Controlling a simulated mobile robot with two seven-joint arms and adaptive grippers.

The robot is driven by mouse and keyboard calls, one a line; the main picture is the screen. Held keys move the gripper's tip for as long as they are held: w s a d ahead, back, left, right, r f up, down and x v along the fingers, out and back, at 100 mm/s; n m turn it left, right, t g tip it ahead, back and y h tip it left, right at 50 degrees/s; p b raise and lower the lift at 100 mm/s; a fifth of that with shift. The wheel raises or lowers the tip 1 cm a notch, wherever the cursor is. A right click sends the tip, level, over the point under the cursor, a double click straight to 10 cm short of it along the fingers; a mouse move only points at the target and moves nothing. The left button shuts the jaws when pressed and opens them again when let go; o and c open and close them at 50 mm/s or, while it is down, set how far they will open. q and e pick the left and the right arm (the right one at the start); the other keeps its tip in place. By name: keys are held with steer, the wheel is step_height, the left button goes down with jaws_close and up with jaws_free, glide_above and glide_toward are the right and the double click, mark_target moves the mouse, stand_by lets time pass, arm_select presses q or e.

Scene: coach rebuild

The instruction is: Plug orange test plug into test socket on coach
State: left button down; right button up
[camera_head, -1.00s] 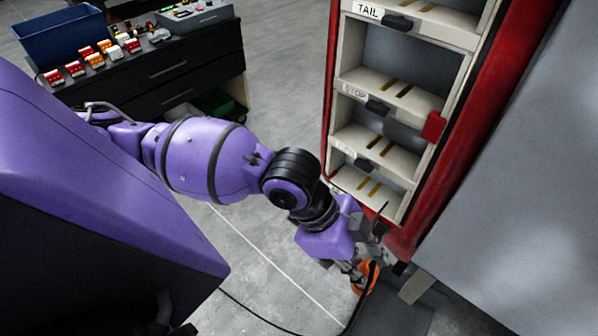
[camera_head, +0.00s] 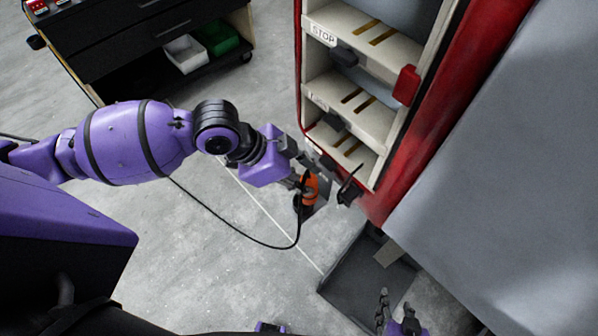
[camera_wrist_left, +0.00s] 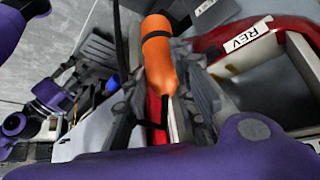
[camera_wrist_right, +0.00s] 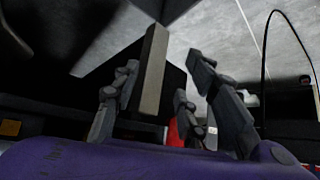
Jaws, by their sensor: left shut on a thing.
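The orange test plug (camera_head: 309,188) is held in my left gripper (camera_head: 303,170), beside the lower left edge of the coach's red-framed rack. In the left wrist view the plug (camera_wrist_left: 159,52) sits between the fingers of my left gripper (camera_wrist_left: 158,105). A black cable hangs from it in a loop. A small dark fitting (camera_head: 348,190) sticks out at the rack's bottom corner, apart from the plug; I cannot tell if it is the test socket. My right gripper (camera_head: 395,318) is low at the bottom edge, empty, and its fingers (camera_wrist_right: 165,95) are spread in the right wrist view.
The coach's rack (camera_head: 375,110) has open cream compartments, one labelled STOP. A dark tray-like platform (camera_head: 350,290) lies below the rack. A black drawer cabinet (camera_head: 130,40) with white and green bins stands upper left.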

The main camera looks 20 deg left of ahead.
arm_select(q)
steer(key=w+a+f+b, duration=0.1)
steer(key=w+f+b, duration=0.1)
steer(key=f, duration=0.6)
steer(key=w+a+f+n+b, duration=0.1)
steer(key=w+f+b, duration=0.2)
steer(key=f, duration=0.6)
steer(key=shift+w+a+n+y, duration=0.3)
steer(key=shift+w, duration=0.6)
arm_select(e)
steer(key=f, duration=0.3)
steer(key=s+f, duration=0.1)
steer(key=f, duration=0.1)
steer(key=shift+d+f, duration=0.25)
steer(key=shift+d, duration=0.05)
steer(key=shift+w+r, duration=0.1)
steer(key=shift+r, duration=0.35)
arm_select(q)
steer(key=shift+f+t+p, duration=0.15)
steer(key=shift+t+p, duration=0.15)
steer(key=shift+f, duration=0.1)
arm_select(e)
steer(key=shift+r, duration=0.15)
arm_select(q)
steer(key=shift+f+b, duration=0.55)
steer(key=shift+f, duration=0.85)
arm_select(e)
steer(key=shift+s+f+g, duration=0.3)
steer(key=shift+s+f, duration=0.3)
steer(key=shift+f, duration=0.3)
